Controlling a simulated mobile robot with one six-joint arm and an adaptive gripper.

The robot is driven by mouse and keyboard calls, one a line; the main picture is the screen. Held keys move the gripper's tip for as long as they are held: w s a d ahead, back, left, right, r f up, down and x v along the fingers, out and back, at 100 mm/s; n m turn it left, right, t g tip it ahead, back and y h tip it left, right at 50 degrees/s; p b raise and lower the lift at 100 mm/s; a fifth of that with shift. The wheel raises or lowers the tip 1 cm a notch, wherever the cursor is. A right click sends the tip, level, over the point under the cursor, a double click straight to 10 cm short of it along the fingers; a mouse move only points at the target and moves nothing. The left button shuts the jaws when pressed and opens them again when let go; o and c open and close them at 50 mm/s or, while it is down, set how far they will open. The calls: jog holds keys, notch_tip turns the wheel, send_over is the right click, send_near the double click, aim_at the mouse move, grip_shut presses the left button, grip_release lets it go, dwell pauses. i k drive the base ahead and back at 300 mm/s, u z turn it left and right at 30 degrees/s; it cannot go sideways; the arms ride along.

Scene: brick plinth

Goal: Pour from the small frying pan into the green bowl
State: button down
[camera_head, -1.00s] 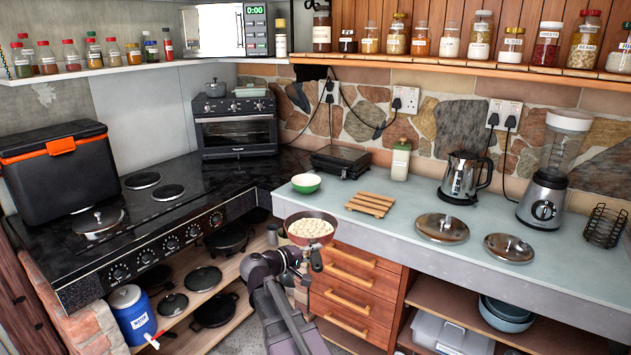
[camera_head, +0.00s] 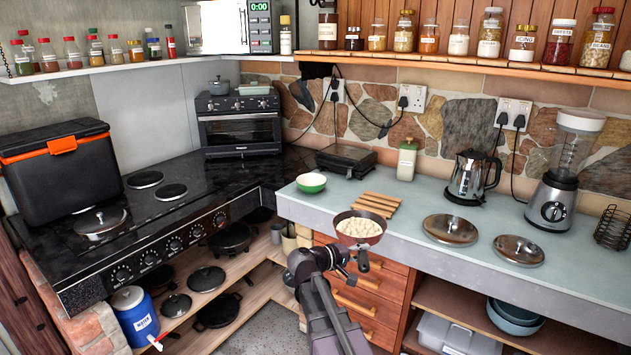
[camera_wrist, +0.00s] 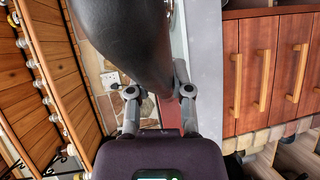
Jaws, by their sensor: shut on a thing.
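The green bowl (camera_head: 311,186), white inside, stands upright on the grey-blue counter near its left end. The small frying pan (camera_head: 360,240) has a reddish-brown outside and holds a heap of pale, rounded pieces (camera_head: 358,227). It is about level, in front of the counter's edge and to the right of the bowl. My gripper (camera_head: 345,262) is shut on the pan's dark handle. In the wrist view the pan's dark underside (camera_wrist: 125,40) fills the upper middle, and my gripper's fingers (camera_wrist: 160,92) stand on both sides of the handle.
A wooden slatted trivet (camera_head: 376,204) lies behind the pan. Two metal lids (camera_head: 451,229) (camera_head: 519,249), a kettle (camera_head: 467,178) and a blender (camera_head: 551,200) stand further right. A black grill (camera_head: 346,160) and a jar (camera_head: 407,160) are behind. The counter between the bowl and trivet is clear.

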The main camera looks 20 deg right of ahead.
aim_at(310, 183)
jog(key=i, duration=1.5)
jog(key=z, duration=0.05)
